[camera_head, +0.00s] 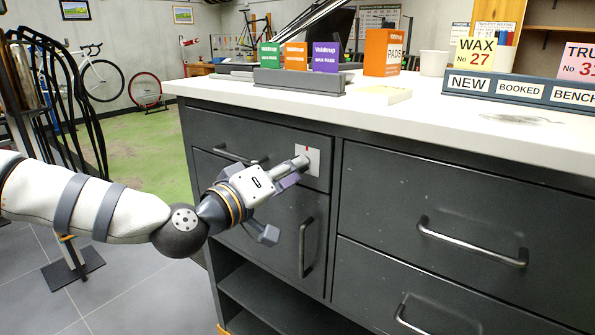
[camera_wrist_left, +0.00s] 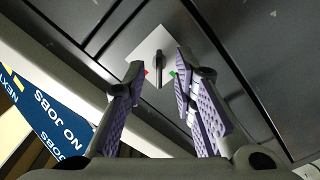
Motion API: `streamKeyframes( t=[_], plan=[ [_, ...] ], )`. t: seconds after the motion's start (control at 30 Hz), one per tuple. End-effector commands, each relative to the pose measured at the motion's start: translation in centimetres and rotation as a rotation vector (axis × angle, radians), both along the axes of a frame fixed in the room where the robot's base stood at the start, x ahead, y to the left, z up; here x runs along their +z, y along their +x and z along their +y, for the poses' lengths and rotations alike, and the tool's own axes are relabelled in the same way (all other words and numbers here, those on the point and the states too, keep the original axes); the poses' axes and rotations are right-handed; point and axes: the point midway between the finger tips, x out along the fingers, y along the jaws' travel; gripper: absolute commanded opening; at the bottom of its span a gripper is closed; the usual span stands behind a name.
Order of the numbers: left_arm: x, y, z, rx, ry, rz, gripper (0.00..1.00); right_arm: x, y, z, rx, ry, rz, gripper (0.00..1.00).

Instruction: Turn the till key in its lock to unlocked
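The lock plate (camera_head: 313,169) is a pale square on the dark drawer front, with a red mark at its top in the head view. In the left wrist view the plate (camera_wrist_left: 146,53) carries a dark key (camera_wrist_left: 158,68), with a red mark to its left and a green mark to its right. The key's grip points between the two marks. My left gripper (camera_head: 288,178) is close in front of the plate. In the left wrist view its fingers (camera_wrist_left: 160,82) are apart, on either side of the key, with visible gaps. My right gripper is not in view.
The white counter top (camera_head: 420,115) overhangs the drawers. Drawer handles (camera_head: 470,245) stick out to the right, and a vertical handle (camera_head: 305,247) stands below the lock. Wax boxes (camera_head: 325,56) and a sign rail (camera_head: 530,91) stand on the counter.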

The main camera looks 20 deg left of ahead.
Motion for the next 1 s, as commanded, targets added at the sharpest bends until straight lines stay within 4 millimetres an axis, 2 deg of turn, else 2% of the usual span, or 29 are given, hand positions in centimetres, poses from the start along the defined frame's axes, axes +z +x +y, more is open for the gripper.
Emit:
streamKeyframes(
  t=[0.13,0.37,0.4,0.5,1.0],
  plan=[
    [-0.03,1.3,-0.46,0.001,-0.001,0.001,0.25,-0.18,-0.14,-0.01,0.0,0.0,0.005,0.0],
    [0.11,1.46,-0.55,0.0,0.0,0.0,0.25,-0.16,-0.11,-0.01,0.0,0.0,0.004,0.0],
    [0.11,1.45,-0.55,0.0,0.0,0.0,0.23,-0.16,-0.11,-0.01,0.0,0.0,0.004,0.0],
    [0.1,1.44,-0.54,0.0,0.0,0.0,0.0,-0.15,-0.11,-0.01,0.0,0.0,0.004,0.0],
    [0.03,1.43,-0.52,0.001,-0.061,0.023,0.0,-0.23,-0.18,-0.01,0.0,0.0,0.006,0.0]
  ],
)
